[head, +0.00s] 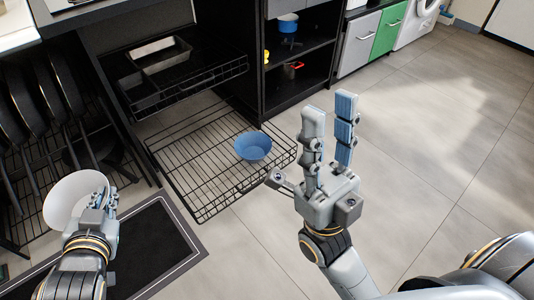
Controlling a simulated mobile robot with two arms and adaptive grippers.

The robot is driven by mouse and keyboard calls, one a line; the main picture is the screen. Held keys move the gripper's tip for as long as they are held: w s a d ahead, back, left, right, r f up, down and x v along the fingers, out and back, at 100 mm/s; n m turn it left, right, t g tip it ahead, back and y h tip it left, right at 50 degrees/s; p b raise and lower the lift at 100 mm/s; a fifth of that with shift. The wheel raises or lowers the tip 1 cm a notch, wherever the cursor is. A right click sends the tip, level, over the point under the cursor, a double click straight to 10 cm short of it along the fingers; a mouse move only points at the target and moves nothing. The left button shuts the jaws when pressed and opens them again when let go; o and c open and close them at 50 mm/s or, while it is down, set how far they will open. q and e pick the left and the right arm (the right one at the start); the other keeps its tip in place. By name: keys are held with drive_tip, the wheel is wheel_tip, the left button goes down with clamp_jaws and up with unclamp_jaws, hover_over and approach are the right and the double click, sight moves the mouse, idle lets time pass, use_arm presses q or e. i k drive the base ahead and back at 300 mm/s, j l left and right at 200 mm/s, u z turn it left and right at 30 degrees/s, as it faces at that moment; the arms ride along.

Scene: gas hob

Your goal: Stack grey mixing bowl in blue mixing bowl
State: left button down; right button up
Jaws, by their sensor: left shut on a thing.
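The blue mixing bowl (253,146) stands upright and looks empty on the pulled-out lower wire rack (205,192), near its front right corner. My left gripper (100,195) is shut on the light grey mixing bowl (65,199) at its right side. The grey bowl is tilted and held at the lower left, well to the left of the blue bowl and apart from it. The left gripper hides part of its right edge. My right gripper (330,118) is open and empty, with its fingers spread, to the right of the blue bowl.
An upper pulled-out rack (190,80) holds a metal tray (160,55) above the back of the lower rack. Dark pans (45,95) stand in a rack at left. A dark mat (130,255) lies at lower left. Open floor (440,130) is at right.

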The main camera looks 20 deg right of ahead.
sight(253, 156)
drive_tip(key=i+j+z, duration=0.1)
drive_tip(key=z, duration=0.35)
drive_tip(key=j+z, duration=0.1)
drive_tip(key=z, duration=0.4)
drive_tip(key=i+j+z, duration=0.1)
drive_tip(key=z, duration=0.35)
drive_tip(key=j+z, duration=0.25)
drive_tip(key=z, duration=0.2)
drive_tip(key=j+z, duration=0.2)
drive_tip(key=j, duration=0.35)
drive_tip(key=j+z, duration=0.2)
drive_tip(key=j, duration=0.35)
drive_tip(key=k+j+z, duration=0.15)
drive_tip(key=j, duration=0.4)
